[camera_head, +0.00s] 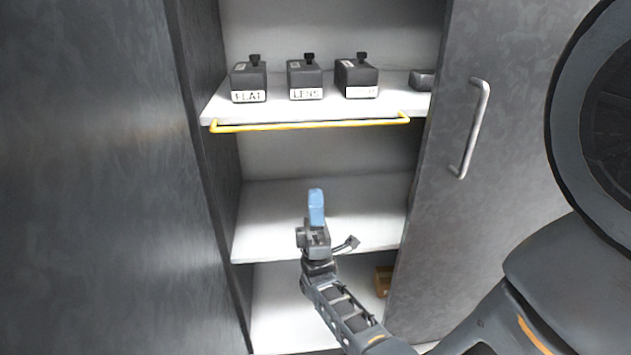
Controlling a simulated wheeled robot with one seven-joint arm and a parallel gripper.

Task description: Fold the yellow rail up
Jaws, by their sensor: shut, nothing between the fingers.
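The yellow rail (310,124) is a thin bar with short bent ends. It runs across the front edge of the upper shelf (285,111), at about the height of the shelf's edge. My gripper (316,192) has blue fingers and is shut with nothing in it. In the picture it shows below the rail, in front of the middle shelf, and a gap separates it from the rail. No part of the rail is hidden by my arm.
Dark boxes labelled FLAT (248,82) and LENS (305,80), another labelled box (356,79) and a small dark item (421,80) stand on the upper shelf. A door with a handle (473,130) is at right. The middle shelf (270,215) looks empty. A brown box (383,281) sits below.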

